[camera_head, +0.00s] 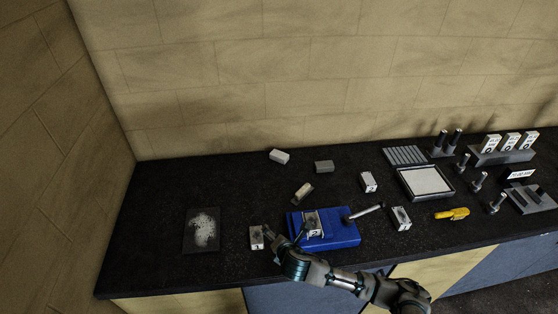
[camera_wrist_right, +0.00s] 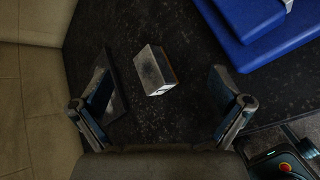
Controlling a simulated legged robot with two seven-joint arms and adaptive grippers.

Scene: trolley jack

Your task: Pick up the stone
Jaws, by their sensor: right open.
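A small grey-white stone block (camera_head: 256,237) lies on the black bench top, just left of the blue tray. In the right wrist view the stone (camera_wrist_right: 155,71) lies ahead of and between the two spread fingers, with a darker, worn upper face and pale sides. My right gripper (camera_head: 286,233) is open and empty, just right of the stone in the head view; it also shows in the right wrist view (camera_wrist_right: 163,108). No finger visibly touches the stone. My left gripper is not in view.
The blue tray (camera_head: 343,234) holds another block (camera_head: 312,224) and a grey rod. A dark plate with white powder (camera_head: 203,230) lies to the left. Several similar blocks lie behind. A framed white panel (camera_head: 425,181), yellow tool (camera_head: 452,214) and stands are at right.

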